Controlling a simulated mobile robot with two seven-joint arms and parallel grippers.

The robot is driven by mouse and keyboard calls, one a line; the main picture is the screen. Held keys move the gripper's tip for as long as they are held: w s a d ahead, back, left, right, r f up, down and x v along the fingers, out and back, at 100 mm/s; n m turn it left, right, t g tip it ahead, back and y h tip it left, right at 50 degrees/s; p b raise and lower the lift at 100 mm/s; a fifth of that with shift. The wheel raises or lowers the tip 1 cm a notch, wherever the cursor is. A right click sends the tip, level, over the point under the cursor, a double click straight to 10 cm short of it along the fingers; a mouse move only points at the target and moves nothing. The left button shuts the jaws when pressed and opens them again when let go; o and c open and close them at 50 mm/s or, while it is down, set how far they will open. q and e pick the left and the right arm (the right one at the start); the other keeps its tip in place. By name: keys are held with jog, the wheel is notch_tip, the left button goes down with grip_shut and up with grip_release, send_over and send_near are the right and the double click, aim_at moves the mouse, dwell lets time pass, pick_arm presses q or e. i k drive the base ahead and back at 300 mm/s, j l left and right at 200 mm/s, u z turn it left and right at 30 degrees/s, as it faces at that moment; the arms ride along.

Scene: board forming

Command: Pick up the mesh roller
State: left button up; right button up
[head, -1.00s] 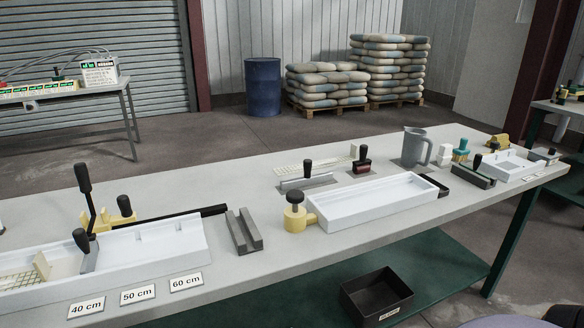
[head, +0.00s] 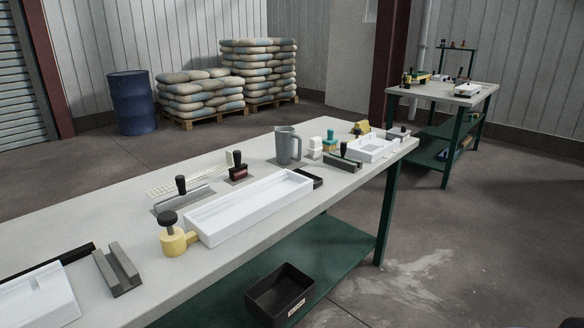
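I cannot make out for sure which tool is the mesh roller. On the long grey table (head: 95,225), a grey bar tool with a black upright handle (head: 184,197) lies beside a pale mesh strip (head: 190,174). Behind it stands a dark red block with a black handle (head: 238,172). Farther right, a dark bar with a black knob (head: 343,161) lies before a small white tray (head: 369,152), near a teal-topped tool (head: 330,142). Neither of my grippers is in view.
A black bin (head: 281,294) sits on the green lower shelf (head: 325,250). Another table (head: 445,90) stands behind right. Floor at right is open.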

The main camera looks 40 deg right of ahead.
aim_at(240, 170)
jog(key=z, duration=0.85)
jog(key=i+l, duration=0.15)
jog(key=l, duration=0.2)
jog(key=i+l, duration=0.2)
jog(key=l, duration=0.15)
jog(key=i+l, duration=0.15)
jog(key=l, duration=0.2)
jog(key=i+l+u, duration=0.1)
jog(key=l, duration=0.25)
jog(key=i+l, duration=0.4)
jog(key=l, duration=0.3)
jog(key=i+l, duration=0.2)
jog(key=l, duration=0.2)
jog(key=j+u, duration=0.05)
